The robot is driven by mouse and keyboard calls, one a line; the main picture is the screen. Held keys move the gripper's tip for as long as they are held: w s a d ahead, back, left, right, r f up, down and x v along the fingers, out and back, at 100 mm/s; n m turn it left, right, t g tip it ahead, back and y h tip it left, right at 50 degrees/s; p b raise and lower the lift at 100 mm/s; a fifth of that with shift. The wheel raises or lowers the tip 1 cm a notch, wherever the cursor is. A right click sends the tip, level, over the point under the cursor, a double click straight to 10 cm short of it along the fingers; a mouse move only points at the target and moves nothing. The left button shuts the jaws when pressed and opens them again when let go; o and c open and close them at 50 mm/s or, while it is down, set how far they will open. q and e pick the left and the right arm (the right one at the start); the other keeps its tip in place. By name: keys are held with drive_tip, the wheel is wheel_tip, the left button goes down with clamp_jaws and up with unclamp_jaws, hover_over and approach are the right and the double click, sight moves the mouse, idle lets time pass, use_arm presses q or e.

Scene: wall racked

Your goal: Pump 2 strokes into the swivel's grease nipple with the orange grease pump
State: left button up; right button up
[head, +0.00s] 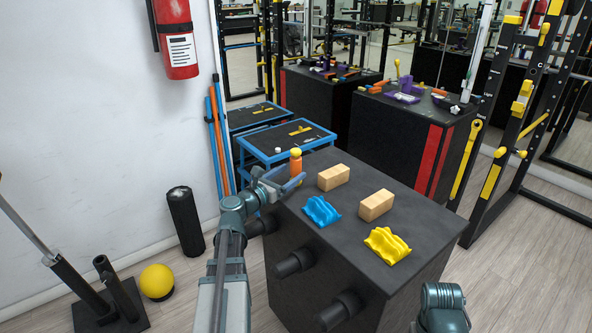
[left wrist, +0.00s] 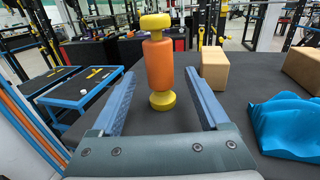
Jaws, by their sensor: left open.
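The orange grease pump (head: 296,165) stands upright on the far left corner of the near black box. It has an orange body with yellow ends; in the left wrist view the pump (left wrist: 159,64) rises between my finger lines. My left gripper (head: 286,182) is open at the pump, one finger to each side in the wrist view. I see no grip on it, and cannot tell how deep it sits between the fingers. I cannot make out the swivel or its grease nipple. My right gripper is not in view; only part of my right arm shows at the lower right.
Two wooden blocks (head: 334,177) (head: 376,205), a blue wavy piece (head: 321,211) and a yellow one (head: 387,246) lie on the box top (head: 345,235). Blue-framed tables (head: 285,143) stand behind left. A black box with red stripes (head: 400,135) stands behind, carrying small items.

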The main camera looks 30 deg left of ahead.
use_arm(q)
drive_tip(key=shift+w+d+r, duration=0.1)
drive_tip(key=shift+w+d, duration=0.15)
drive_tip(key=shift+w, duration=1.35)
drive_tip(key=shift+w+d, duration=0.2)
drive_tip(key=shift+w, duration=1.4)
drive_tip(key=shift+s, duration=0.1)
clamp_jaws()
